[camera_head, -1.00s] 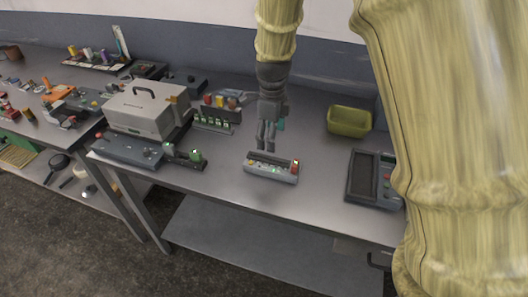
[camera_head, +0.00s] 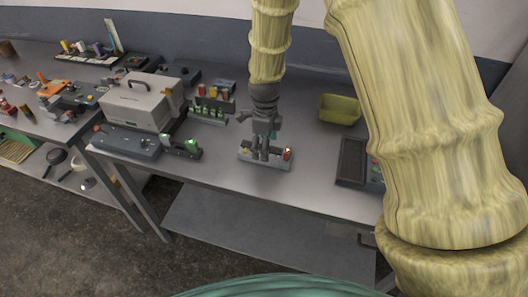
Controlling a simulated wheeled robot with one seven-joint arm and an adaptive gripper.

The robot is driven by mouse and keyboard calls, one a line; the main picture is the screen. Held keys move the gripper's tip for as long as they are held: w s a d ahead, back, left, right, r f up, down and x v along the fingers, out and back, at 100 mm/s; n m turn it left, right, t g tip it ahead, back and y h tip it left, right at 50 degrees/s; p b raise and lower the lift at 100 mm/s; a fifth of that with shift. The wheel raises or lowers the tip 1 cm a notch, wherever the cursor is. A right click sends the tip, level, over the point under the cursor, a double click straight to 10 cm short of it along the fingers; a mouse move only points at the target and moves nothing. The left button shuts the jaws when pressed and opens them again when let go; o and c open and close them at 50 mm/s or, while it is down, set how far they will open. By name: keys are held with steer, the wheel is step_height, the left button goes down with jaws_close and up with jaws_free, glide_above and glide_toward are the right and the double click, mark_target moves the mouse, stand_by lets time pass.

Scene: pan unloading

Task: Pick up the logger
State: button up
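A small grey box-shaped device (camera_head: 279,164) lies near the front edge of the metal table. It has a red-orange part at its right end and a yellow part at its left; I take it as the logger, though no label is readable. My gripper (camera_head: 260,157) points down over its middle, with the fingertips at its top. The fingers hide the middle of the device. I cannot tell whether the fingers touch it or are closed on it.
A grey case with a handle (camera_head: 140,103) and a flat dark unit (camera_head: 130,142) stand left. A green-lit rack (camera_head: 207,113) is behind left. A yellow-green bin (camera_head: 339,109) and a dark tray (camera_head: 352,160) are right. Bare tabletop (camera_head: 315,150) lies between.

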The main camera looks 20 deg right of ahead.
steer(key=shift+s+f, duration=0.25)
steer(key=shift+s, duration=0.15)
steer(key=shift+f, duration=0.3)
steer(key=shift+w+f, duration=0.5)
steer(key=shift+f, duration=0.25)
steer(key=shift+s+r, duration=0.25)
steer(key=shift+s, duration=0.05)
steer(key=shift+w+f, duration=0.15)
steer(key=c, duration=1.3)
